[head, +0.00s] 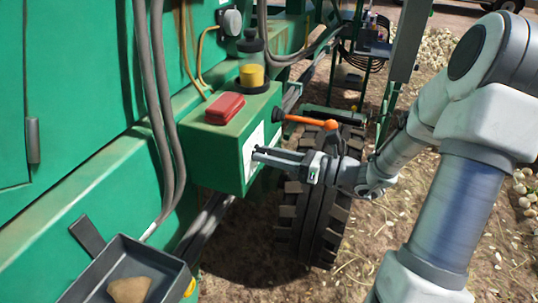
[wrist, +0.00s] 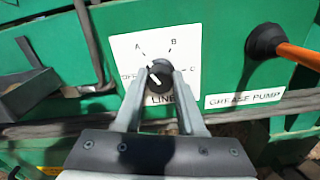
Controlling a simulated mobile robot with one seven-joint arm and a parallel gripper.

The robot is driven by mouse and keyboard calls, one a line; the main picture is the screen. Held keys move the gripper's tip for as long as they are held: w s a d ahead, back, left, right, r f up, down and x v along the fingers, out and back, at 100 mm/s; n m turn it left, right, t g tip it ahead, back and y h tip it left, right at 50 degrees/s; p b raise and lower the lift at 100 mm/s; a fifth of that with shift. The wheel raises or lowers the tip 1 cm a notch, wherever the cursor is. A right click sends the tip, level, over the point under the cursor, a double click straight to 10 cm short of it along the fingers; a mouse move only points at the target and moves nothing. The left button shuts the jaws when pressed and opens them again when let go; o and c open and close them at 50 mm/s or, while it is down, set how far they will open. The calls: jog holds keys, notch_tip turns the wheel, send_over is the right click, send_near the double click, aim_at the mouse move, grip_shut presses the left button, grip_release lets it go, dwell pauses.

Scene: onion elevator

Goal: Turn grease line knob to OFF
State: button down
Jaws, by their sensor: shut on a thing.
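The grease line knob (wrist: 160,73) is a round black dial with a white mark on a white label plate (wrist: 190,50). The plate shows A, B and C around the knob, a partly covered OFF at its left, and LINE below. The white mark slants from upper left to lower right; its pointing end is hard to tell. My gripper (wrist: 159,80) has one finger on each side of the knob and is shut on it. In the head view my gripper (head: 262,154) reaches the plate (head: 250,160) on the green box, and the knob is mostly hidden there.
An orange lever (head: 305,121) marked GREASE PUMP projects just right of the plate. A red case (head: 225,109) and a yellow-and-black canister (head: 251,75) stand on the green box (head: 212,158). A grey tray (head: 85,270) is at lower left, a tire (head: 312,220) below my gripper.

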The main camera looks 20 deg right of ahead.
jog(key=shift+f, duration=0.1)
jog(key=shift+n+b, duration=3.9)
jog(key=shift+n, duration=1.8)
jog(key=c, duration=0.5)
grip_release()
jog(key=shift+s, duration=0.1)
